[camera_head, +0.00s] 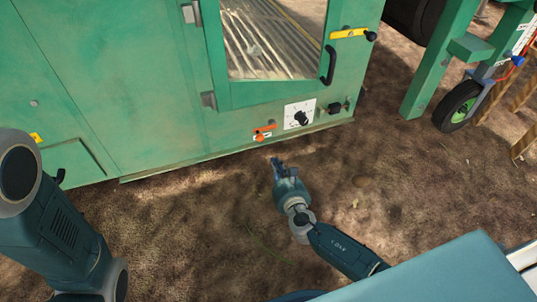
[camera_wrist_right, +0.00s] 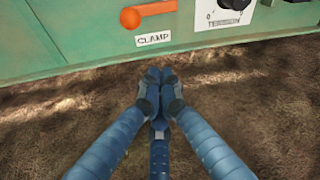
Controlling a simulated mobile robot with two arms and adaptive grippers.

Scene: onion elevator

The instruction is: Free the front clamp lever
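The clamp lever is a short orange bar with a round orange knob at its left end. It sits low on the green machine's side (camera_head: 160,110). In the head view the lever (camera_head: 265,131) is just above the machine's bottom edge. In the right wrist view the lever (camera_wrist_right: 155,10) is at the top, above a white "CLAMP" label (camera_wrist_right: 153,39). My right gripper (camera_head: 277,163) is below and in front of the lever, apart from it. In the wrist view its fingertips (camera_wrist_right: 160,77) are together with nothing between them. My left gripper is out of view; only part of the left arm shows.
Right of the lever are a white dial plate with a black knob (camera_head: 299,114) and a small black knob (camera_head: 335,108). Above are a window with a black handle (camera_head: 329,65) and a yellow lever (camera_head: 347,33). Bare soil (camera_head: 430,190) is clear at right, before a wheel (camera_head: 457,106).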

